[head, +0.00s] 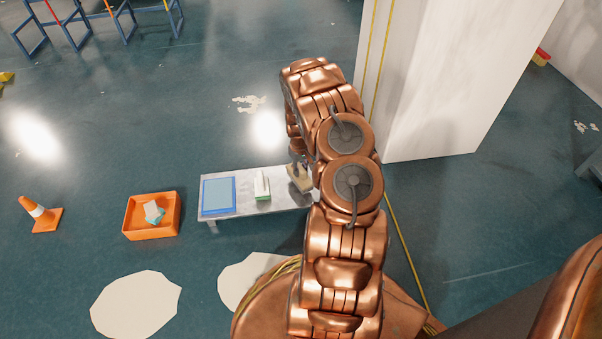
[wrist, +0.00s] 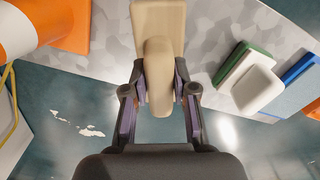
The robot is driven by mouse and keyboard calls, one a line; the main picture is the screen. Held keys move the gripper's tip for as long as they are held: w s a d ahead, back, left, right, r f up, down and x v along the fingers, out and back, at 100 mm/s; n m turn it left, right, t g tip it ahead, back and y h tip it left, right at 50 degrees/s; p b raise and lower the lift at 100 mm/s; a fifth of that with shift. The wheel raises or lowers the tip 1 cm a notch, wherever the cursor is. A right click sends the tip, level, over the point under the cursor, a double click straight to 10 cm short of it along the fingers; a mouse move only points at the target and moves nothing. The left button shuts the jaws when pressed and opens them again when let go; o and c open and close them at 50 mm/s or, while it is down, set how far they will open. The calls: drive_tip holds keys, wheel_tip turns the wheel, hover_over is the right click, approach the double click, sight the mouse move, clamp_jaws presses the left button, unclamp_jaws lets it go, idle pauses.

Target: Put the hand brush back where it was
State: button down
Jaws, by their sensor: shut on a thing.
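The hand brush, as I take it, is a tan block with a raised handle; in the wrist view the tan brush (wrist: 158,20) sits between my fingers. My gripper (wrist: 160,97) is shut on its handle. In the head view the brush (head: 299,179) is at the bench's right part, partly hidden by my gripper and arm. I cannot tell whether it touches the bench top. The grey bench (head: 233,210) also shows mottled in the wrist view (wrist: 215,22). Bristles are not visible.
A green and white block (head: 262,186) and a blue tray or mat (head: 218,196) lie left of the brush. An orange crate (head: 131,226) and a cone (head: 40,213) stand on the floor. Another cone (wrist: 45,22) is close by in the wrist view. A white pillar (head: 435,80) rises behind.

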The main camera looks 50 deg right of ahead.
drive_tip(key=shift+f, duration=0.95)
drive_tip(key=shift+f, duration=0.25)
drive_tip(key=c, duration=0.9)
unclamp_jaws()
